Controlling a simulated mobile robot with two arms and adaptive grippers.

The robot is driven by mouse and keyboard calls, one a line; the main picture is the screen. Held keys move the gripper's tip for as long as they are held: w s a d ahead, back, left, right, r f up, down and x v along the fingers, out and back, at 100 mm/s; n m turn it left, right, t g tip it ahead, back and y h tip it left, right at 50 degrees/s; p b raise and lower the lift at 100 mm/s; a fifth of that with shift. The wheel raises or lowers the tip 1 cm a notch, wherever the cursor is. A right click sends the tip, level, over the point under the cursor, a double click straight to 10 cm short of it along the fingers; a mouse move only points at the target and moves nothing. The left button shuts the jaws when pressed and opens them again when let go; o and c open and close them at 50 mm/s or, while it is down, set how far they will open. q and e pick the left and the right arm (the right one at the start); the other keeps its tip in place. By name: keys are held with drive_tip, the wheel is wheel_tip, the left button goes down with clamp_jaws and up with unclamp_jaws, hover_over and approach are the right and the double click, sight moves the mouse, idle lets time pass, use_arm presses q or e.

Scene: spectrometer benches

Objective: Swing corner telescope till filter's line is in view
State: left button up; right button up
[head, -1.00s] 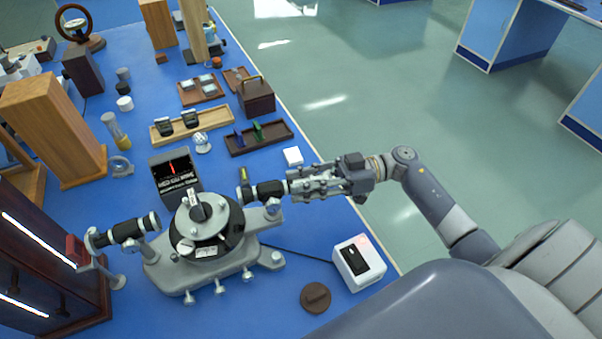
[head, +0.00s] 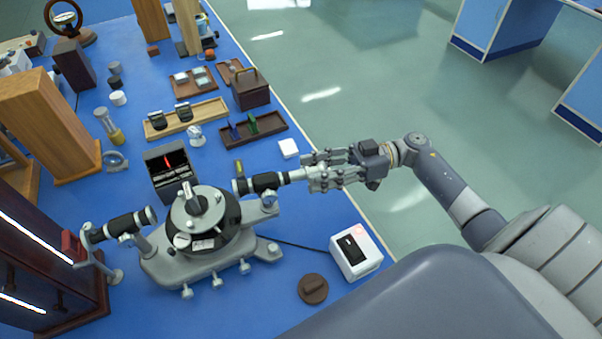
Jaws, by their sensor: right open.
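The spectrometer (head: 205,235) stands on the blue bench with a round table on top. Its black corner telescope (head: 262,181) points right, toward my right gripper. My right gripper (head: 312,170) is open, its spread fingers around or just beside the thin silver eyepiece end of the telescope; contact cannot be told. A second black tube (head: 128,224) is on the left side. Behind the instrument, a dark display (head: 171,172) shows a bright red line near its upper middle. Colored filters, one green (head: 253,124) and one blue, stand in a dark wooden tray (head: 272,140). My left gripper is not in view.
A white box with a black panel (head: 355,252) and a brown round disc (head: 313,289) lie near the bench's front right. A small white block (head: 288,148) sits behind my gripper. A dark cabinet with lit tubes (head: 40,250) stands at left.

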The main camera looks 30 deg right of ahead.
drive_tip(key=v, duration=0.7)
drive_tip(key=shift+d, duration=0.4)
drive_tip(key=shift+s, duration=0.1)
